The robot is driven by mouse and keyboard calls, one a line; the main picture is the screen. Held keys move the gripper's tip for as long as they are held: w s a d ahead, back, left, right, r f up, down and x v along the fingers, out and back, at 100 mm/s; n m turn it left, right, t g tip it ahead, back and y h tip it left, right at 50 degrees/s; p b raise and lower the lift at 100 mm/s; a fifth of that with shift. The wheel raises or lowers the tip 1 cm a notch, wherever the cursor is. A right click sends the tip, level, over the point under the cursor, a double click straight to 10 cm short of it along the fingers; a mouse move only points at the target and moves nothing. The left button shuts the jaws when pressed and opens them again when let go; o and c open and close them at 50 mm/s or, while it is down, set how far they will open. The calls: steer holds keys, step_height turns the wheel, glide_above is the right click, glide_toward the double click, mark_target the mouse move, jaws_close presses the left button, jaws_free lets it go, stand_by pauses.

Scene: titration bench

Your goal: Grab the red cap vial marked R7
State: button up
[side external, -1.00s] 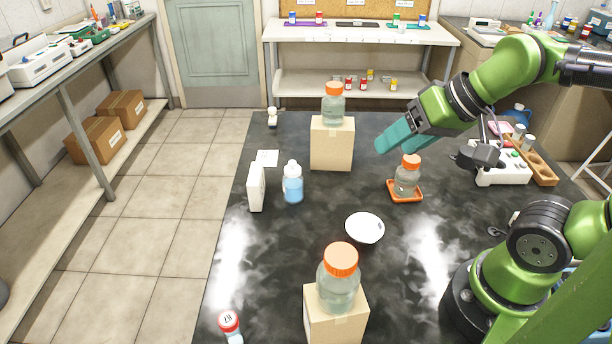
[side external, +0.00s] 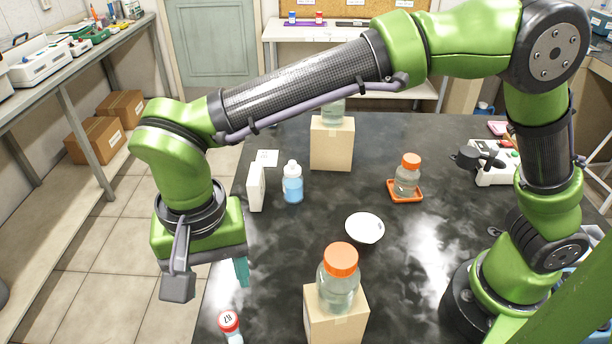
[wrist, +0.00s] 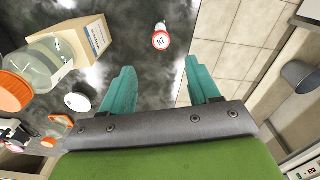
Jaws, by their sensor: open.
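The vial with the red-rimmed cap marked R7 (side external: 229,323) stands upright near the bench's front left edge in the side external view. In the wrist view the vial (wrist: 160,40) shows beyond and between my fingertips, its R7 label readable. My gripper (side external: 241,272) is above the bench's left edge, higher than the vial and apart from it. One teal finger shows there; the other is mostly hidden behind the hand. In the wrist view my gripper (wrist: 160,75) has both teal fingers spread wide with nothing between them.
An orange-capped jar (side external: 339,278) stands on a cardboard box (side external: 335,320) right of the vial. A white dish (side external: 364,228), a blue-liquid bottle (side external: 292,184), a white box (side external: 256,187) and another orange-capped jar (side external: 407,176) on an orange tray stand farther back. Floor lies left of the bench edge.

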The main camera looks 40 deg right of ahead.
mark_target(230, 316)
step_height(230, 316, down, 11)
steer(key=shift+w+d+r+m, duration=0.1)
steer(key=shift+r+m, duration=0.1)
steer(key=shift+m, duration=0.9)
steer(key=f, duration=0.5)
steer(key=shift+a+f, duration=0.1)
steer(key=shift+a, duration=0.1)
